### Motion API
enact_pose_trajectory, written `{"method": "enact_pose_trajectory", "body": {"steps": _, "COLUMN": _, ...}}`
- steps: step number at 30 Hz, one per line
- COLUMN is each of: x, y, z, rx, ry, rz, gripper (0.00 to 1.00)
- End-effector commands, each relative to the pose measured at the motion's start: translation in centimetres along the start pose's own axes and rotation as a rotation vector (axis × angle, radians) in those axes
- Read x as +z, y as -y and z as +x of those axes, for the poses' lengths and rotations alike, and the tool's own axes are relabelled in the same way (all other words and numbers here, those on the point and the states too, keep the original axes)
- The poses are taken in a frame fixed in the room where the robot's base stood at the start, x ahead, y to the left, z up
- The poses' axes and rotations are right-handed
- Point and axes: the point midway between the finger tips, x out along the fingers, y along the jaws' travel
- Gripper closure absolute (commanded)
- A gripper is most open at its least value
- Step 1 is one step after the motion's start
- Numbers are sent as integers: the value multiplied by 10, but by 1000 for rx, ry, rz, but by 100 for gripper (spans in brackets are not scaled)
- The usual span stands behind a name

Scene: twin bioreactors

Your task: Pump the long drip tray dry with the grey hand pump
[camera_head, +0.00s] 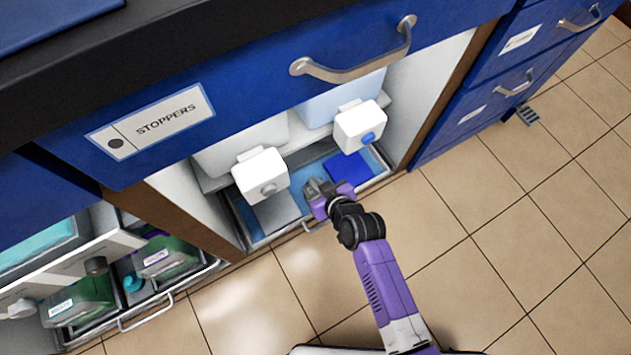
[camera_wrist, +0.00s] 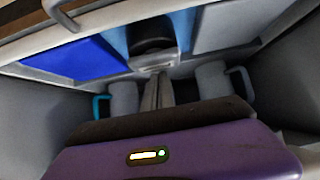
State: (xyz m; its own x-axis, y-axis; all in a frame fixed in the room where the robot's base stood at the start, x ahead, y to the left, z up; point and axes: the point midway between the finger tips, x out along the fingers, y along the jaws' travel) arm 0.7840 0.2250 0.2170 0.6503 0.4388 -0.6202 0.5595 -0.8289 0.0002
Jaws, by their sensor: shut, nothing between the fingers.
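The long drip tray (camera_head: 262,241) lies low in the open bay under the counter, with a grey panel on its left and a blue panel on its right. Its floor also shows in the wrist view (camera_wrist: 185,32). My gripper (camera_head: 318,188) is over the tray's middle, between the panels. In the wrist view its fingers (camera_wrist: 158,84) are together and empty. A dark grey block (camera_wrist: 152,46), possibly the hand pump, stands just past the fingertips. I cannot tell whether they touch it. In the head view my gripper hides this spot.
Two white box-shaped heads, one with a grey knob (camera_head: 260,175) and one with a blue knob (camera_head: 360,126), overhang the tray on either side of my gripper. The STOPPERS drawer (camera_head: 230,85) is above. A rack of green bottles (camera_head: 80,300) stands left. The tiled floor is clear.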

Motion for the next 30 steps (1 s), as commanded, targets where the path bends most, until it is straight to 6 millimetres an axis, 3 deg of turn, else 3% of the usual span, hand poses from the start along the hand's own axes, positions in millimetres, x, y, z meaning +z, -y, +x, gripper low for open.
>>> {"method": "enact_pose_trajectory", "body": {"steps": 15, "x": -24, "y": 0, "z": -20, "rx": -1, "ry": 4, "rz": 0, "gripper": 100}}
{"method": "enact_pose_trajectory", "body": {"steps": 30, "x": -25, "y": 0, "z": -20, "rx": 0, "ry": 2, "rz": 0, "gripper": 100}}
